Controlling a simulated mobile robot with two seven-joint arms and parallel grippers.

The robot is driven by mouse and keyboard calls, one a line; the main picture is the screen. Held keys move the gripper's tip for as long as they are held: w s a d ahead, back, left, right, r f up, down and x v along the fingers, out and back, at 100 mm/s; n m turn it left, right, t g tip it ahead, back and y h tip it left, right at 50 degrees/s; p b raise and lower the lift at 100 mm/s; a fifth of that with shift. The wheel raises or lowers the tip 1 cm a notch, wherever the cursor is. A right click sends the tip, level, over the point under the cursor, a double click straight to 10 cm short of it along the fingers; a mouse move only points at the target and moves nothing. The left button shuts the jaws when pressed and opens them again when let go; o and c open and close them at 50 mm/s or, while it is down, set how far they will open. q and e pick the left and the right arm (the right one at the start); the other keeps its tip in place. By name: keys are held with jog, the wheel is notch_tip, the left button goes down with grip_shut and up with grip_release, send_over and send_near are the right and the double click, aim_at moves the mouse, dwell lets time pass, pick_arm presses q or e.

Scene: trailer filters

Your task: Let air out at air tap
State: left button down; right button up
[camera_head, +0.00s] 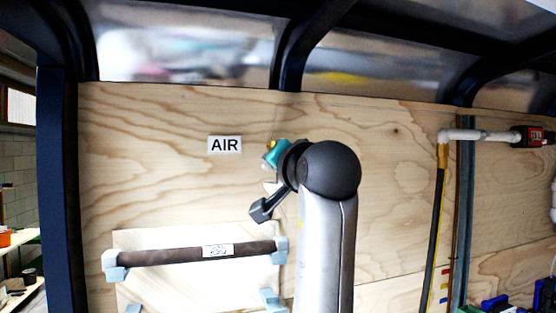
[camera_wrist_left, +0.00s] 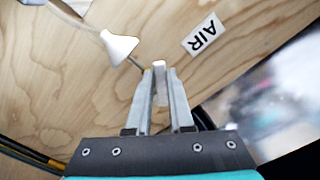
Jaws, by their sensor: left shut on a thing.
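The white AIR label (camera_head: 224,145) is on the plywood wall; it also shows in the left wrist view (camera_wrist_left: 203,34). My left gripper (camera_wrist_left: 160,88) is at the wall, to the right of the label in the head view. Its two grey fingers are closed on a small pale piece (camera_wrist_left: 159,68), which appears to be the air tap's handle. A thin dark stem shows beside the fingertips. In the head view my own arm and wrist hide the fingers and most of the tap. My right gripper is in neither view.
A white cone-shaped piece (camera_wrist_left: 118,46) on a tube is close to the fingertips. Below the label, a dark rod (camera_head: 180,255) rests on light-blue holders. A white pipe with a red gauge (camera_head: 527,136) is at the right. The wall around the label is clear.

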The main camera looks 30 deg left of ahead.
pick_arm(q)
jog(key=shift+s+a+r+m, duration=0.15)
jog(key=shift+r+m, duration=0.3)
jog(key=shift+m, duration=1.2)
jog(key=shift+s+a+r+m, duration=0.15)
jog(key=shift+r+m, duration=0.35)
jog(key=shift+m, duration=1.1)
jog(key=shift+s+a+r+m, duration=0.15)
jog(key=shift+r+m, duration=0.3)
jog(key=shift+m, duration=1.2)
jog(key=c, duration=0.8)
grip_release()
jog(key=shift+d, duration=0.1)
jog(key=b+v, duration=0.4)
jog(key=v, duration=1.1)
jog(key=shift+s+b, duration=0.15)
jog(key=shift+b, duration=0.25)
